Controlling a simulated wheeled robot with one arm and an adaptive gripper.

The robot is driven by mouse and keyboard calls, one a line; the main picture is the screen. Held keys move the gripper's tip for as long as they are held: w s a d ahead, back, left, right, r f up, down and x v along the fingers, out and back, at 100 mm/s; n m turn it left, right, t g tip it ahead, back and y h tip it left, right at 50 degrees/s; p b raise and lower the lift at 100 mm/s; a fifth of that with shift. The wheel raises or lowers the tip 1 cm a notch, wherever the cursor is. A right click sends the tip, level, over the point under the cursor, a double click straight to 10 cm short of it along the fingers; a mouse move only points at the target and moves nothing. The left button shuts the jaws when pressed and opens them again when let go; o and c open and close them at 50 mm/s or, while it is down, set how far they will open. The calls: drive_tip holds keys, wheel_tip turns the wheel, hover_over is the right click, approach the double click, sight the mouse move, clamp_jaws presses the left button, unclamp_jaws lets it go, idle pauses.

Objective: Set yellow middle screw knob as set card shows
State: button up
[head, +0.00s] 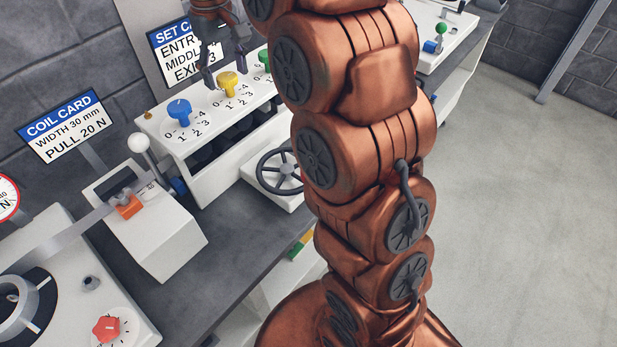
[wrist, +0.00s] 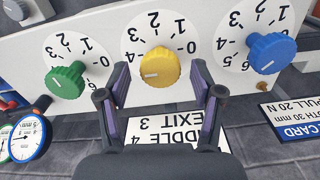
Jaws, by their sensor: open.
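The yellow middle knob (head: 228,83) stands on the white rack between the blue and green knobs. In the wrist view the yellow knob (wrist: 158,66) lies between the fingers of my gripper (wrist: 160,78), which is open with a gap on both sides. A white line on the knob points left in that upside-down view. In the head view my gripper (head: 226,66) is over the knob. The set card (head: 163,40) is partly hidden; in the wrist view the card (wrist: 170,128) shows "DDLE 4" and "EXIT 3".
The blue knob (head: 179,108) and green knob (wrist: 67,82) stand close on either side. A dark handwheel (head: 281,172) is below the rack. A ball-topped lever (head: 139,145) and the coil card (head: 62,126) are at left. The floor at right is clear.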

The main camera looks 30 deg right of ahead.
sight(226, 76)
drive_tip(key=m, duration=0.4)
drive_tip(key=shift+r+p, duration=0.1)
drive_tip(key=shift+p, duration=0.25)
drive_tip(key=m+p, duration=0.1)
drive_tip(key=m, duration=0.3)
drive_tip(key=m+p, duration=0.2)
drive_tip(key=m, duration=0.2)
drive_tip(key=m+p, duration=0.2)
drive_tip(key=m, duration=0.2)
drive_tip(key=shift+r+m, duration=0.3)
drive_tip(key=shift+r, duration=0.1)
drive_tip(key=shift+r+b, duration=0.75)
drive_tip(key=shift+r, duration=2.65)
drive_tip(key=s+f+n+p, duration=0.1)
drive_tip(key=s+f+n, duration=0.3)
drive_tip(key=s, duration=0.6)
drive_tip(key=s+f+n+g, duration=0.1)
drive_tip(key=s+f+n, duration=0.2)
drive_tip(key=s, duration=0.8)
drive_tip(key=s+f+n+p, duration=0.1)
drive_tip(key=s+f+n, duration=0.3)
drive_tip(key=s, duration=0.7)
drive_tip(key=shift+f+n+g+p, duration=0.3)
drive_tip(key=shift+n, duration=0.8)
